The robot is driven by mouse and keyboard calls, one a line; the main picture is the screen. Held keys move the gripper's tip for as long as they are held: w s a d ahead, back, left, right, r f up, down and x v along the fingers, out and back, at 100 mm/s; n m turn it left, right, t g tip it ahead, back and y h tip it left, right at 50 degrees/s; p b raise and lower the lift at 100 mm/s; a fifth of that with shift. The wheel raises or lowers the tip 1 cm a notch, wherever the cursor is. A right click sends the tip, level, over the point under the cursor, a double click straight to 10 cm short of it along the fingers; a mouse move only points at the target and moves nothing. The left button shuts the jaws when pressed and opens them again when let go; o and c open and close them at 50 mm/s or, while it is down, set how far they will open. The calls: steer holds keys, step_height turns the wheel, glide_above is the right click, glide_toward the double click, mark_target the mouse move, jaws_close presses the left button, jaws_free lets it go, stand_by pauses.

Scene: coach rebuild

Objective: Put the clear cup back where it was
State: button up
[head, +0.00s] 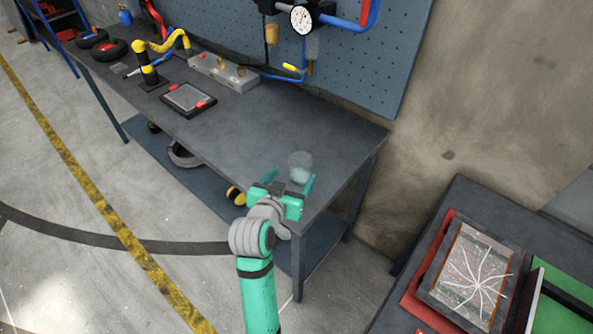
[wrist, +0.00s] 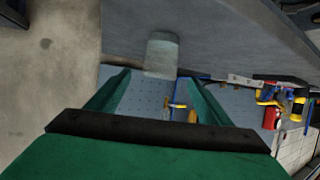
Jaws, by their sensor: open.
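The clear cup (head: 300,166) stands upright on the dark workbench (head: 335,135) near its right end. My gripper (head: 289,179) is open at the bench's front edge, with its green fingers pointing towards the cup. In the wrist view, which shows the scene upside down, the cup (wrist: 161,56) looks greyish and see-through. It lies just beyond the open fingertips of my gripper (wrist: 157,80), roughly in line with the gap between them. The fingers do not appear to touch it. The head view partly hides the cup's base behind the gripper.
Farther left on the bench are a grey tray with red parts (head: 188,99), a grey block with brass fittings (head: 224,74) and a yellow jointed device (head: 150,68). A pegboard (head: 350,70) stands behind. A separate table with a framed cracked panel (head: 472,275) is at lower right.

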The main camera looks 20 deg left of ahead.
steer(key=shift+v, duration=1.65)
steer(key=shift+w, duration=0.1)
